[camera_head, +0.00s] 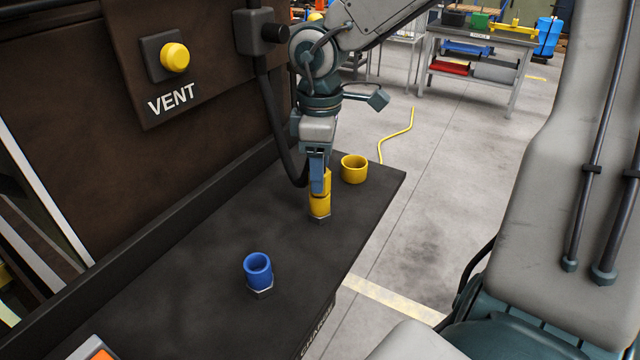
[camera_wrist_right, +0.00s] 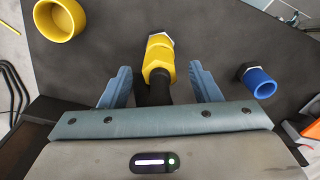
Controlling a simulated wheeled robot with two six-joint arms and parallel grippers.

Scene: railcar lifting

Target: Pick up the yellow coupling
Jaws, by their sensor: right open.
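The yellow coupling (camera_head: 319,208) stands on a hex fitting on the dark shelf. In the right wrist view the coupling (camera_wrist_right: 158,58) is in the middle, with the hex nut beyond it and a dark hose running from its near end. My right gripper (camera_head: 318,182) is at the coupling and partly covers its upper part. In the right wrist view the two blue fingers of the gripper (camera_wrist_right: 160,76) are apart, one on each side of the coupling and hose, with visible gaps. My left gripper is not in view.
An open yellow cup (camera_head: 354,170) stands close behind the coupling. A blue fitting (camera_head: 258,268) stands nearer on the shelf (camera_head: 190,270). A dark wall with a yellow VENT button (camera_head: 175,57) rises at left. A black hose (camera_head: 272,120) hangs along it.

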